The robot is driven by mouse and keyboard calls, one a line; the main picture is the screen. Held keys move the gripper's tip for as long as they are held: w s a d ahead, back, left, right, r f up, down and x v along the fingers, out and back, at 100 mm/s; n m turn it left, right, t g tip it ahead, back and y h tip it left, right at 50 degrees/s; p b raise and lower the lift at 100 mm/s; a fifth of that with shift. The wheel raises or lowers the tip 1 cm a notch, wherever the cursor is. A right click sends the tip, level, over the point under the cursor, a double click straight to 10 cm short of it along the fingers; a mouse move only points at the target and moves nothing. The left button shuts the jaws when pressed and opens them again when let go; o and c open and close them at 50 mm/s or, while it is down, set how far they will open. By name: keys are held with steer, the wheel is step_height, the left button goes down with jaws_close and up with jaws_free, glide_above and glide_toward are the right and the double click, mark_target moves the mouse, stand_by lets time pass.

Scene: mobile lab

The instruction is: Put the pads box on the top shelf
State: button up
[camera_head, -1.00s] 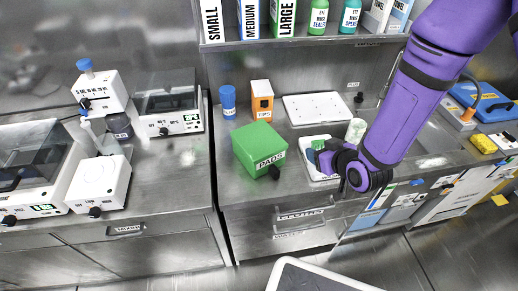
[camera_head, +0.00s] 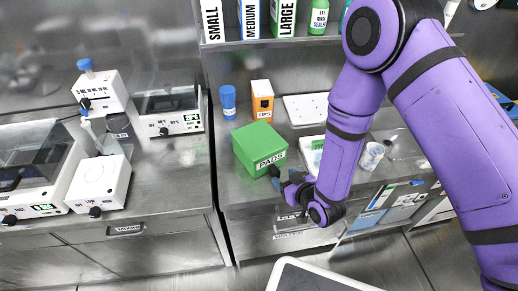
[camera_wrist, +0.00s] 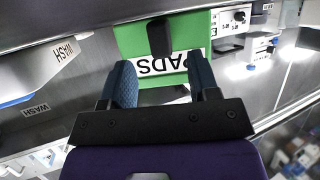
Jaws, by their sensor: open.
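The green pads box (camera_head: 255,146) stands on the steel counter, its white label reading PADS and a black knob on its front. It also shows straight ahead in the wrist view (camera_wrist: 187,29). My gripper (camera_head: 281,176) is just in front of the box's lower front side. In the wrist view its two blue fingers (camera_wrist: 162,83) are apart, with the black knob seen between and beyond them; whether they touch the box I cannot tell. The top shelf (camera_head: 320,42) runs above the counter and carries several labelled boxes and green bottles.
A blue bottle (camera_head: 228,101) and an orange tips box (camera_head: 262,100) stand behind the pads box. A white tray (camera_head: 303,108) lies to their right. Drawers (camera_head: 236,228) are below the counter edge. My arm covers the right side of the shelf and counter.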

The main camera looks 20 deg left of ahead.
mark_target(278, 175)
steer(key=shift+x, duration=2.7)
steer(key=shift+s+f, duration=0.1)
steer(key=shift+f, duration=0.1)
steer(key=shift+c, duration=0.2)
jaws_close()
